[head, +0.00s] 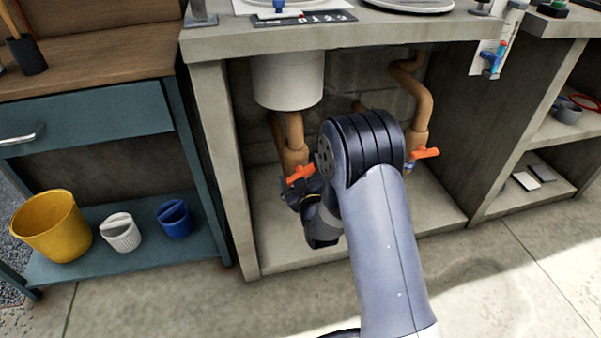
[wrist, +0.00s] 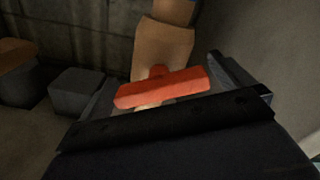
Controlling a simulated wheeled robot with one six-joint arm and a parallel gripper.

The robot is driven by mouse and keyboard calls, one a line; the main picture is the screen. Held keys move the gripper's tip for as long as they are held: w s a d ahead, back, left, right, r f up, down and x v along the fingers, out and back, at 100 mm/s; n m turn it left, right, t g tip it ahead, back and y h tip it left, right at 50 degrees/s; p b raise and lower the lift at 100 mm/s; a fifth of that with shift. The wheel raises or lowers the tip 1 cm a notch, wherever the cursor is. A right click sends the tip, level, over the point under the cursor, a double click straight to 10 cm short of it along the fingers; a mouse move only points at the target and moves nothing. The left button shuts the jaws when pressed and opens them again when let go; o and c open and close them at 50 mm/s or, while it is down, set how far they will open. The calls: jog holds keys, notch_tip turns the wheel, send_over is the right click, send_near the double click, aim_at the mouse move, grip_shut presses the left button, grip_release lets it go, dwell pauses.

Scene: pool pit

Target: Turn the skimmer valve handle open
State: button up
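An orange-red valve handle (head: 301,173) sits low on the tan pipe (head: 294,140) under the white cylinder in the head view. In the wrist view the same handle (wrist: 162,88) lies slightly tilted, its right end higher, in front of the tan pipe fitting (wrist: 162,48). My gripper (head: 297,192) is at this handle, partly hidden by my arm. In the wrist view my gripper (wrist: 165,85) is open, with a finger on either side of the handle; contact cannot be told. A second orange handle (head: 425,152) is on the right pipe. No label shows which valve is the skimmer's.
The white cylinder (head: 288,80) hangs above the handle. The concrete counter (head: 400,28) overhangs the pit, and its left upright (head: 222,150) stands close by. A yellow bucket (head: 51,226) and blue cup (head: 174,219) sit on the left shelf. The pit floor (head: 430,205) is clear at right.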

jog(key=p+v, duration=0.2)
jog(key=v, duration=0.9)
jog(key=shift+w+d, duration=0.1)
jog(key=shift+d, duration=0.05)
